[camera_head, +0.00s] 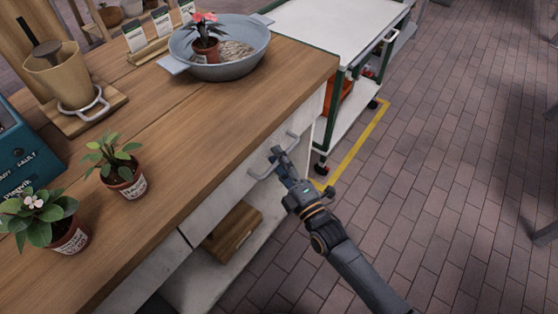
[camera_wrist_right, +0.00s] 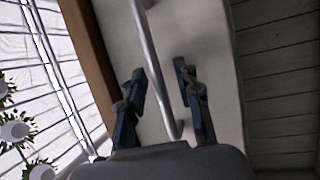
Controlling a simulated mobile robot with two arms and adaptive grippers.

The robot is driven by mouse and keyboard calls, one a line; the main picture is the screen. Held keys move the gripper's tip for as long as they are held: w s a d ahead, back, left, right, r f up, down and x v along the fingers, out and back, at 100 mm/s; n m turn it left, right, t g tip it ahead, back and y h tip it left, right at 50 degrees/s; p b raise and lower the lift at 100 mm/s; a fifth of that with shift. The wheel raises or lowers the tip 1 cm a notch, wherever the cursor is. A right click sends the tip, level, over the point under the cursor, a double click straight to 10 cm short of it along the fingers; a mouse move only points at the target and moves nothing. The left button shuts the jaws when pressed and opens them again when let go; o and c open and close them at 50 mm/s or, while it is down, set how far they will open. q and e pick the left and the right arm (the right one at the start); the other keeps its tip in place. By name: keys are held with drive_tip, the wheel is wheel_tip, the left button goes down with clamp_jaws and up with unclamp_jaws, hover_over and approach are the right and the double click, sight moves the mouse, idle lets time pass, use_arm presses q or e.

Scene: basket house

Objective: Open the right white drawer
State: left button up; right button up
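The right white drawer (camera_head: 218,203) is under the wooden worktop and looks shut. Its metal bar handle (camera_head: 262,171) stands out from the front; in the right wrist view the handle (camera_wrist_right: 148,45) runs between my fingers. My right gripper (camera_head: 280,156) is at the handle and hides part of it. In the right wrist view my right gripper (camera_wrist_right: 160,72) is open, one finger on each side of the bar, with gaps visible; I cannot tell how deep the bar sits. My left gripper is not in view.
The worktop (camera_head: 215,125) holds potted plants (camera_head: 125,185) and a grey metal basin (camera_head: 225,70). A wooden box (camera_head: 232,232) sits below the drawer. A green-framed cart (camera_head: 335,35) stands beyond the worktop's end. The brick floor (camera_head: 450,160) at right is clear.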

clamp_jaws()
drive_tip(key=s+d+p, duration=0.3)
drive_tip(key=s+d, duration=0.7)
drive_tip(key=d, duration=0.4)
drive_tip(key=s+d+p, duration=0.4)
drive_tip(key=s+d, duration=0.7)
drive_tip(key=d, duration=0.3)
drive_tip(key=shift+d, duration=0.35)
unclamp_jaws()
